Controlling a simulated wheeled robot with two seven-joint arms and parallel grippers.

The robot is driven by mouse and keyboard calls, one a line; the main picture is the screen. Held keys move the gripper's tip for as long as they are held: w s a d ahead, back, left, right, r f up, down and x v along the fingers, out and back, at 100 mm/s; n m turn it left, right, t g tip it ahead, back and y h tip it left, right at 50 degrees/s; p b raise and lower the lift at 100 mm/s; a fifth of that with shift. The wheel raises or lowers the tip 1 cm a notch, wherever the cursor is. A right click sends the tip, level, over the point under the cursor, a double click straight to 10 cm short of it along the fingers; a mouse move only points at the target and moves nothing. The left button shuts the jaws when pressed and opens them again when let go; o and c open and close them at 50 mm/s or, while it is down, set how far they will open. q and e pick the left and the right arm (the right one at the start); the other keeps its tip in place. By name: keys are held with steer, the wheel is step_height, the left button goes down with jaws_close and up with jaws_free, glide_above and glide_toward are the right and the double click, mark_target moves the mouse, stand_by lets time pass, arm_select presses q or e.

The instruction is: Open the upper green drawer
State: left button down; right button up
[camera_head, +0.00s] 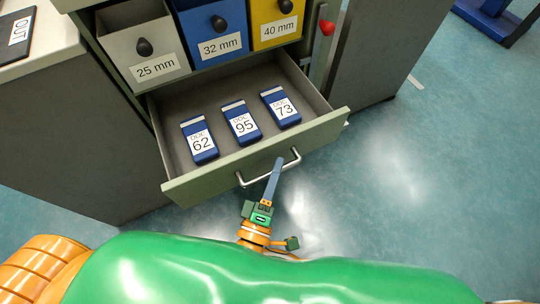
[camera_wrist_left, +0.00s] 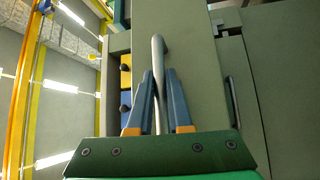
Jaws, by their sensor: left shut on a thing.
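The upper green drawer (camera_head: 255,150) is pulled out from the cabinet in the head view. Its front carries a silver bar handle (camera_head: 250,181). My left gripper (camera_head: 277,166) is at the handle, with its fingers shut on the bar. In the left wrist view the two blue fingers of the left gripper (camera_wrist_left: 161,100) stand on either side of the silver handle (camera_wrist_left: 158,60). Three blue boxes lie in the drawer, labelled DOC 62 (camera_head: 199,139), DOC 95 (camera_head: 241,122) and DOC 73 (camera_head: 281,107). My right gripper is not in view.
Above the drawer are a white 25 mm bin (camera_head: 140,45), a blue 32 mm bin (camera_head: 213,30) and a yellow 40 mm bin (camera_head: 275,20). A red knob (camera_head: 327,27) is at the right. The blue floor (camera_head: 430,180) is clear at right.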

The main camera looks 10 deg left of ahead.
arm_select(q)
steer(key=shift+s+d, duration=0.15)
steer(key=shift+s, duration=0.05)
steer(key=c, duration=0.8)
jaws_free()
steer(key=shift+c, duration=0.2)
steer(key=v, duration=0.7)
